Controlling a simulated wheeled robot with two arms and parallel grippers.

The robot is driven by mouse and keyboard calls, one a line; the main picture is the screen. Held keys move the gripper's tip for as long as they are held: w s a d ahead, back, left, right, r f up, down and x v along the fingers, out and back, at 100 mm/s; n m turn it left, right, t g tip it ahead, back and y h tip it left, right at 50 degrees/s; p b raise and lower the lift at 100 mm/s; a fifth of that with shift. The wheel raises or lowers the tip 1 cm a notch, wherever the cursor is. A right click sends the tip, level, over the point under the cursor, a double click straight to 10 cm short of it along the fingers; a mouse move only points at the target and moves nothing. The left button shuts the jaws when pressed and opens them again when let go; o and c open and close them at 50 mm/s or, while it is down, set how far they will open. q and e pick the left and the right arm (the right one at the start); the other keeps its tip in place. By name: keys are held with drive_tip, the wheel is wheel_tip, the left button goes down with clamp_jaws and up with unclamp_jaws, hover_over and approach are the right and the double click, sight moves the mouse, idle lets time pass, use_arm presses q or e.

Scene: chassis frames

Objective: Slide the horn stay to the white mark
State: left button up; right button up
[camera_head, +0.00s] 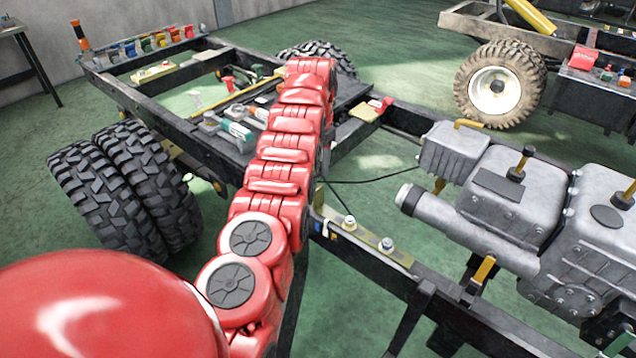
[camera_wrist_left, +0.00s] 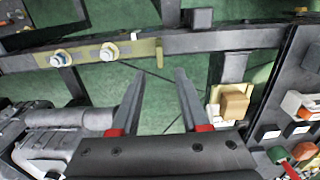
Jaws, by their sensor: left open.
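The horn stay appears as a pale yellow strip with two bolts (camera_head: 371,236), lying along the dark chassis rail. In the left wrist view, the horn stay (camera_wrist_left: 85,55) spans the upper left, with a narrow upright tab at its right end. My left gripper (camera_wrist_left: 157,76) is open and empty, its two fingers pointing towards the rail near that tab, with a gap visible. In the head view, my red left arm hides the gripper's fingers. A small white patch (camera_head: 325,228) shows beside the stay's left end; I cannot tell whether it is the white mark. My right gripper is not in view.
The dark chassis rail (camera_head: 440,305) runs to the lower right. A grey engine and gearbox (camera_head: 510,190) stands close on the right. Double tyres (camera_head: 130,190) are at the left. Small parts lie on the frame deck; a cardboard-coloured block (camera_wrist_left: 234,104) shows right of the fingers.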

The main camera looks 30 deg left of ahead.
use_arm(q)
wheel_tip(320, 180, up, 5)
drive_tip(key=shift+f+p, duration=0.15)
drive_tip(key=shift+p, duration=1.05)
